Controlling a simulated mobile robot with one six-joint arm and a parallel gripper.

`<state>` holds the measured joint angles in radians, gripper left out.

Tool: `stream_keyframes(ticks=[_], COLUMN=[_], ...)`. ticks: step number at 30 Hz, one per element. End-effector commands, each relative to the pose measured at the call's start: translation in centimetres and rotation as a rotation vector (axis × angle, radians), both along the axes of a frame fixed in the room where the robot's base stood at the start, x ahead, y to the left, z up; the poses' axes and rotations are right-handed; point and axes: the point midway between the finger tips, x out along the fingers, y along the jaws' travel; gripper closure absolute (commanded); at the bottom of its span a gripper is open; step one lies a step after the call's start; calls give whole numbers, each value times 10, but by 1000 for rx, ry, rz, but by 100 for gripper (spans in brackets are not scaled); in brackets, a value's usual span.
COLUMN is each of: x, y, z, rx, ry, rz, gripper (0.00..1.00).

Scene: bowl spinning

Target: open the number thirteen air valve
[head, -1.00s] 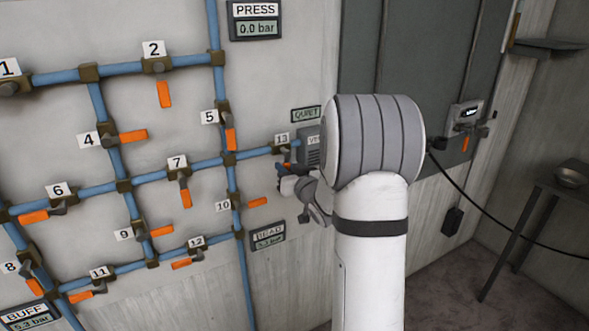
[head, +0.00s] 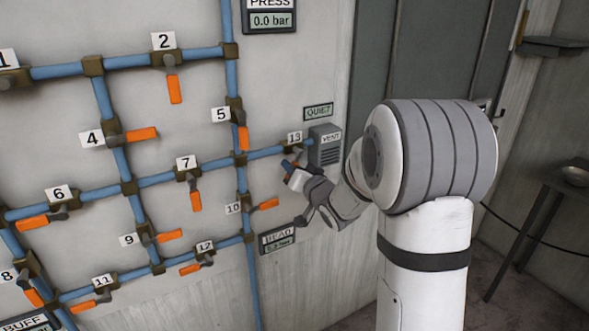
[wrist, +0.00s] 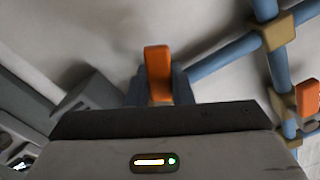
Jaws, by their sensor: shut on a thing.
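The number 13 label (head: 294,138) is on the wall at the right end of a blue pipe, beside the grey vent box (head: 326,147). My gripper (head: 290,167) is just below that label and hides most of the valve. In the wrist view, an orange valve handle (wrist: 158,72) stands between the two blue-grey fingers of my gripper (wrist: 159,92), which are shut on it. The handle's lower end is hidden behind the gripper body. The handle's exact angle to the pipe cannot be told in the head view.
Valve 10's orange handle (head: 267,204) is below left of my gripper, and valve 5's handle (head: 243,138) is to the left. The HEAD gauge (head: 278,238) is beneath. A table with a metal bowl (head: 575,171) stands at the right.

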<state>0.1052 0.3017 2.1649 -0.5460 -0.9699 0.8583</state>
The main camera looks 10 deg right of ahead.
Motion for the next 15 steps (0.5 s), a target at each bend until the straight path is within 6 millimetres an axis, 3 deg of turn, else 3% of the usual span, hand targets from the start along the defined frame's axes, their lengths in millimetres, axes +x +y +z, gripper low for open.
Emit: stream_keyframes(ticks=[8, 9, 15], x=[0, 0, 0], y=[2, 2, 4], z=[0, 0, 0], rx=[3, 3, 2], ry=[1, 1, 1], rz=[1, 1, 6], gripper=[100, 79, 63])
